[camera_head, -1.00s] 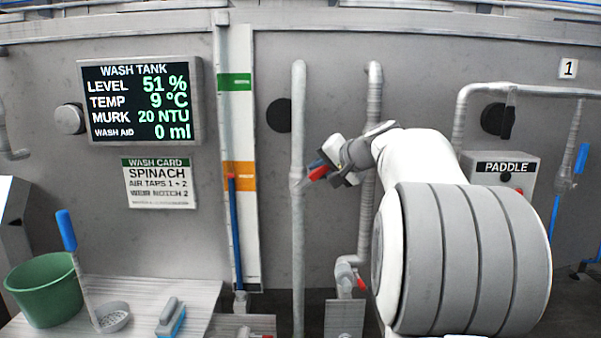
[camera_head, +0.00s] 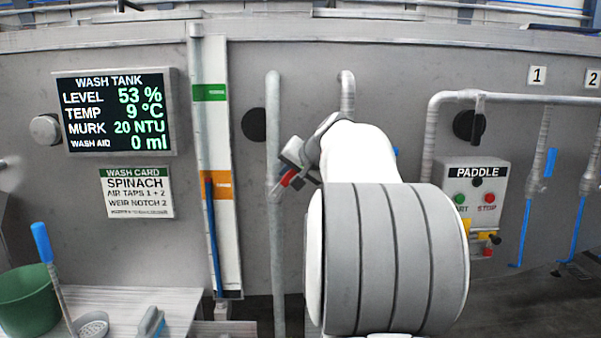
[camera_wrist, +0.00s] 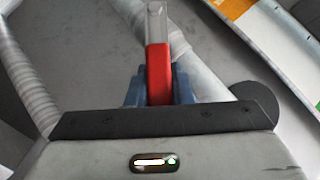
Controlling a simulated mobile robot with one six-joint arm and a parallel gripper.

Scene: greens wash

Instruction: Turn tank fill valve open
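The fill valve's red handle (camera_head: 287,179) sits beside the upright grey pipe (camera_head: 275,240) in the head view. My gripper (camera_head: 297,172) is at that handle, partly hidden by my own wrist. In the wrist view the red handle (camera_wrist: 159,75) lies between the two blue fingers of my gripper (camera_wrist: 159,92), which press close on both sides. A pale metal lever runs up from the red grip. The valve body is not clear in either view. The wash tank display (camera_head: 115,113) reads level 53 %.
A level gauge strip (camera_head: 215,120) is left of the pipe. A paddle control box (camera_head: 475,200) and overhead air pipes are at right. A green bucket (camera_head: 28,300) stands at lower left. My arm hides the area below and right of the valve.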

